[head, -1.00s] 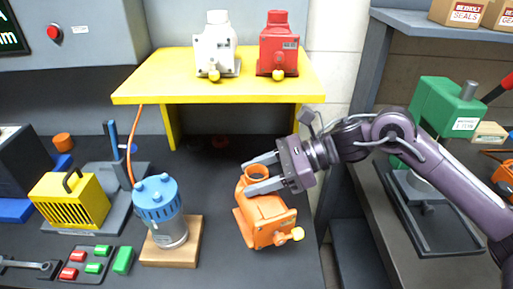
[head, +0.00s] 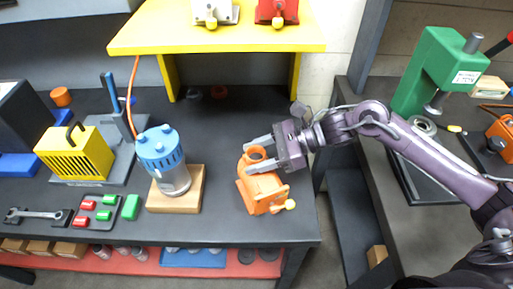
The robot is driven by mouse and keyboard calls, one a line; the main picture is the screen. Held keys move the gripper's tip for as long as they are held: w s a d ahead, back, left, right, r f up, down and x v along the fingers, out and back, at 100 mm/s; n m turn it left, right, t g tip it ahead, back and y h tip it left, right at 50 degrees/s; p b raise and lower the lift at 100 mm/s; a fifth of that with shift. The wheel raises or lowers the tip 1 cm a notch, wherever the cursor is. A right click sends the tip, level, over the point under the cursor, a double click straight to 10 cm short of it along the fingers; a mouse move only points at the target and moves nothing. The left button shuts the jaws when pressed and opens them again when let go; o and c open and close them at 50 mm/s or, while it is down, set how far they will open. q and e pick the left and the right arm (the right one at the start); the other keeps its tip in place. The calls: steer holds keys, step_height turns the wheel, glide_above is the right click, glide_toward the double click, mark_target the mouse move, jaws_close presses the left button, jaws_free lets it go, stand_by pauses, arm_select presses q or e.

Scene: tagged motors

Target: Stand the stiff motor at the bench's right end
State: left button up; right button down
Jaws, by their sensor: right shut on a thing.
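An orange motor (head: 263,193) with a round open collar on top and a yellow-tipped shaft is at the right end of the dark bench (head: 225,225). My right gripper (head: 249,158) reaches in from the right, its two fingers closed on the collar. The motor looks slightly tilted; whether its base touches the bench I cannot tell. A white motor (head: 212,12) and a red motor (head: 277,12) stand on the yellow shelf (head: 150,38), tops cut off by the frame. I cannot read which tag says stiff. My left gripper is not in view.
A blue-topped pump (head: 163,160) stands on a wooden block (head: 190,195) left of the orange motor. A yellow vented box (head: 72,155), wrench (head: 38,214) and button tray (head: 98,212) lie farther left. A green press (head: 437,70) stands on the right table, across a gap.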

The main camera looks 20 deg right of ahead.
steer(key=c, duration=1)
jaws_free()
steer(key=shift+c, duration=0.2)
steer(key=o, duration=0.4)
steer(key=shift+s, duration=0.15)
steer(key=b+v, duration=0.3)
steer(key=v, duration=0.9)
steer(key=shift+r, duration=0.15)
